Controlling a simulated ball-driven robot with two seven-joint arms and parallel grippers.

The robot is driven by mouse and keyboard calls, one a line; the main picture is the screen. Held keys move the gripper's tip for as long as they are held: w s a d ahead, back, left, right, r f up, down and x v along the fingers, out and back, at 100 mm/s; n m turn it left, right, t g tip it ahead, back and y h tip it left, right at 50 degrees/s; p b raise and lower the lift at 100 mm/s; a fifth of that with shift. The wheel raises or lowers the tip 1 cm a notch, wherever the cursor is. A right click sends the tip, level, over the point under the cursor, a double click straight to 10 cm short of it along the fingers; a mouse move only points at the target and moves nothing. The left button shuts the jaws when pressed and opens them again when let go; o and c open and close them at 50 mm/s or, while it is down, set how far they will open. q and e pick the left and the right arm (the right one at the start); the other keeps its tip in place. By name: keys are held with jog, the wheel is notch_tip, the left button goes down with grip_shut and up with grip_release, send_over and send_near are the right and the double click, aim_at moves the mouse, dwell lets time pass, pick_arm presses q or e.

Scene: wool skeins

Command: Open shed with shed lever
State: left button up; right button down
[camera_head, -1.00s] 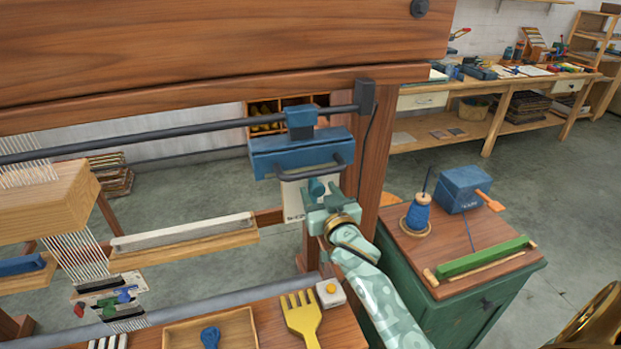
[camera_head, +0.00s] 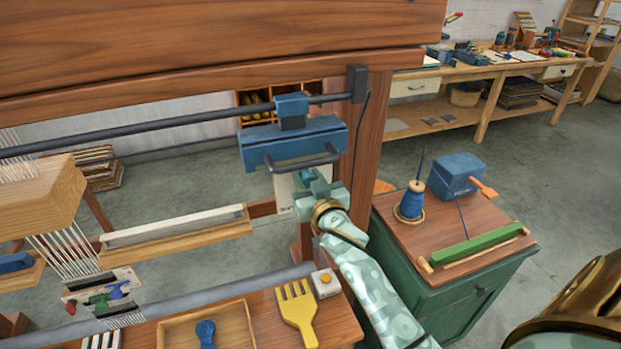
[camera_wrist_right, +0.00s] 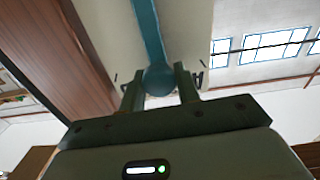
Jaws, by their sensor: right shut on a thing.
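The shed lever shows in the right wrist view as a blue rod with a round knob (camera_wrist_right: 158,78), in front of a pale plate. The knob lies between the fingers of my right gripper (camera_wrist_right: 160,86), which is shut on it. In the head view, my right gripper (camera_head: 316,188) is at the loom's right post, just under a blue box with a dark bar handle (camera_head: 295,145). The pale plate (camera_head: 284,196) shows just left of the gripper there. The lever is mostly hidden behind the gripper in that view. My left gripper is not in view.
The wooden loom post (camera_head: 366,130) stands close behind my right arm. A yellow comb (camera_head: 298,312) and a tray (camera_head: 178,334) lie on the front board. A green cabinet (camera_head: 455,290) with a blue thread cone (camera_head: 412,202) stands to the right.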

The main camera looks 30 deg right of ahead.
jog(key=shift+w+a+n, duration=0.1)
jog(key=shift+a+n, duration=0.45)
jog(key=shift+n, duration=0.05)
jog(key=shift+w+a+f+n, duration=0.15)
jog(key=shift+a+f+n, duration=0.1)
jog(key=shift+a+n, duration=0.4)
jog(key=shift+w+a+f+n, duration=0.1)
jog(key=shift+a+f+n, duration=0.15)
jog(key=shift+a+n, duration=0.4)
jog(key=shift+w+a+f+n, duration=0.15)
jog(key=shift+a+f+n, duration=0.2)
jog(key=shift+n, duration=0.45)
jog(key=c, duration=1)
grip_release()
jog(key=shift+c, duration=0.2)
jog(key=shift+r, duration=0.1)
jog(key=shift+p, duration=0.3)
